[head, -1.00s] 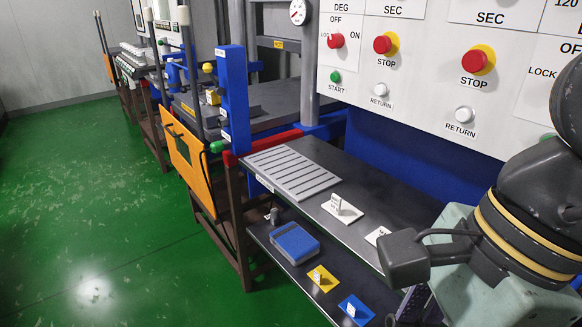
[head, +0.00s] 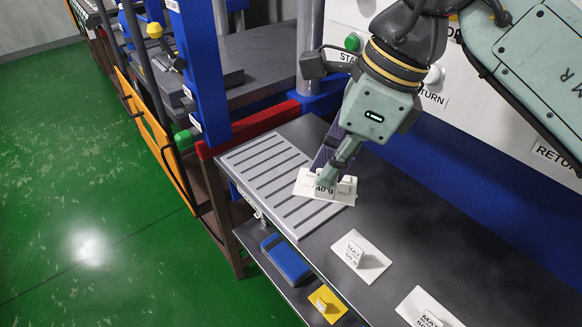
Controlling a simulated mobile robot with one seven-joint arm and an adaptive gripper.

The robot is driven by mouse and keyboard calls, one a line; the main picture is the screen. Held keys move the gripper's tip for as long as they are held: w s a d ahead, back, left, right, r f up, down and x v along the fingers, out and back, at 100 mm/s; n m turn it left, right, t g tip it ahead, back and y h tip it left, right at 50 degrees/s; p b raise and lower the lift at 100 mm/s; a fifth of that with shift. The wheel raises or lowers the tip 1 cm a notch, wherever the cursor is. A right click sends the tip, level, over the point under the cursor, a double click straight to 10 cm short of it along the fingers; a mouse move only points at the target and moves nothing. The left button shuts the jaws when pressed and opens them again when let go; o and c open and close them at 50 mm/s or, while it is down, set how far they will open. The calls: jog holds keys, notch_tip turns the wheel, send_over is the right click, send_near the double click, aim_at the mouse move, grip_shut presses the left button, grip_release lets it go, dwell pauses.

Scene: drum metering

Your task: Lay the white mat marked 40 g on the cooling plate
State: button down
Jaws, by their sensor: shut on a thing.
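The white mat marked 40 g (head: 341,197) is in my gripper (head: 325,180), which is shut on its upright tab. The mat is at the right end of the grey slotted cooling plate (head: 240,160) and overlaps that end in the picture. I cannot tell whether it touches the plate or hangs just above it. The "40 g" lettering faces the camera. The gripper fingers hide part of the tab and mat. The rest of the cooling plate is bare.
Two other white tabbed mats, one nearer the plate (head: 374,266) and one at the lower right (head: 447,308), lie on the dark shelf. Below are a blue block (head: 287,258) and a yellow tabbed mat (head: 327,304). A blue post (head: 197,70) stands beyond the plate's left end.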

jog(key=w+a+f+m+t, duration=0.1)
jog(key=w+a+m, duration=0.1)
jog(key=w, duration=0.4)
jog(key=w+a+f+m, duration=0.1)
jog(key=w+a, duration=0.2)
jog(key=w, duration=0.3)
jog(key=p, duration=0.2)
send_over(289, 192)
notch_tip(289, 192, down, 5)
jog(key=shift+h, duration=0.4)
jog(key=shift+f, duration=2.4)
jog(key=c, duration=2.2)
grip_release()
jog(key=shift+f, duration=0.15)
jog(key=shift+c, duration=0.2)
jog(key=o, duration=0.5)
jog(key=shift+c, duration=0.2)
jog(key=shift+r, duration=0.25)
jog(key=b+v, duration=0.1)
jog(key=v, duration=1.1)
jog(key=shift+s+d+f, duration=0.1)
